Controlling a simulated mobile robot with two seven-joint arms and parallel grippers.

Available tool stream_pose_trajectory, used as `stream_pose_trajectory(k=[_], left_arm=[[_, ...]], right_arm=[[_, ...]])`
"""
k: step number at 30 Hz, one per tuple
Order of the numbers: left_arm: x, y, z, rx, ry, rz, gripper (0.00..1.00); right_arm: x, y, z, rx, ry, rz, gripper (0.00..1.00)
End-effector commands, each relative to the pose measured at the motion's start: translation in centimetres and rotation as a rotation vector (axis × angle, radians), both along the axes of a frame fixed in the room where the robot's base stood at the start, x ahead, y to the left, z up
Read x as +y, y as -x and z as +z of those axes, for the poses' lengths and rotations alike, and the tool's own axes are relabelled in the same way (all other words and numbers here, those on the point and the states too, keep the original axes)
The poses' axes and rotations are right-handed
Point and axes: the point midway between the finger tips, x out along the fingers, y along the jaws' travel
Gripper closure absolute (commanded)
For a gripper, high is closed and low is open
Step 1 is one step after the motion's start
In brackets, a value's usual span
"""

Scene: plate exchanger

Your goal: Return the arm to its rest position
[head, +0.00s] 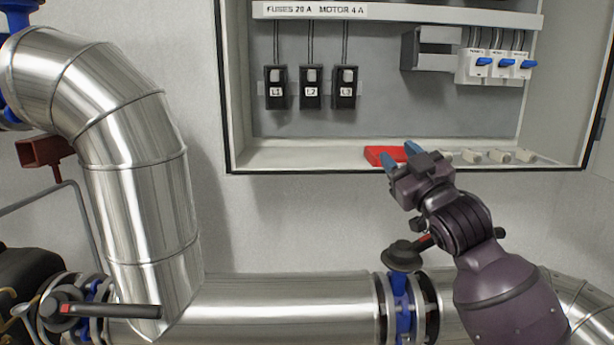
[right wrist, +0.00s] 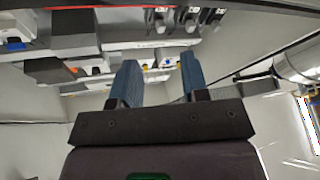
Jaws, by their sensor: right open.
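My right gripper (head: 398,158) is in front of the lower edge of the open cabinet (head: 440,153). Its two blue fingers stand apart with nothing between them, and they also show apart in the right wrist view (right wrist: 158,85). A red block (head: 374,155) lies on the cabinet floor just behind and left of the fingertips. I cannot tell whether a finger touches it. My right arm comes up from the lower right. My left gripper is in neither view.
Fuse holders L1, L2 and L3 (head: 311,88) hang inside the cabinet. Breakers with blue levers (head: 507,63) are at right. White cylindrical pieces (head: 498,157) lie on its floor. Shiny pipes (head: 290,305) and a blue valve (head: 402,305) run below.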

Motion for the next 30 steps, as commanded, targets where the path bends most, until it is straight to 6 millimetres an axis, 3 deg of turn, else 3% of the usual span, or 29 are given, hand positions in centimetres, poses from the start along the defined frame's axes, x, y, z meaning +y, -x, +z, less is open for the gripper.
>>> stream_pose_trajectory(k=[1, 3, 8, 14, 23, 30], left_arm=[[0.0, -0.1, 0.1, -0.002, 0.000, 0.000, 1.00], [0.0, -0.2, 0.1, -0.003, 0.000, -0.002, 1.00], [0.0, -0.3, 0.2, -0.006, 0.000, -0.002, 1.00], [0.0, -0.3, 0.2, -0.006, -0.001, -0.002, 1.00], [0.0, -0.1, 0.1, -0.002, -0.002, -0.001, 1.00], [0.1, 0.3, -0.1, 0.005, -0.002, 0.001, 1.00]], right_arm=[[-0.6, 0.1, -3.0, 0.034, -0.007, -0.009, 0.58], [-1.3, 0.5, -6.5, 0.071, -0.013, -0.022, 0.58], [-2.8, 2.1, -14.4, 0.167, -0.034, -0.054, 0.58], [-4.8, 5.5, -24.1, 0.308, -0.067, -0.102, 0.58], [-7.6, 13.8, -37.6, 0.566, -0.119, -0.197, 0.58], [-9.4, 22.9, -46.7, 0.782, -0.165, -0.279, 0.58]])
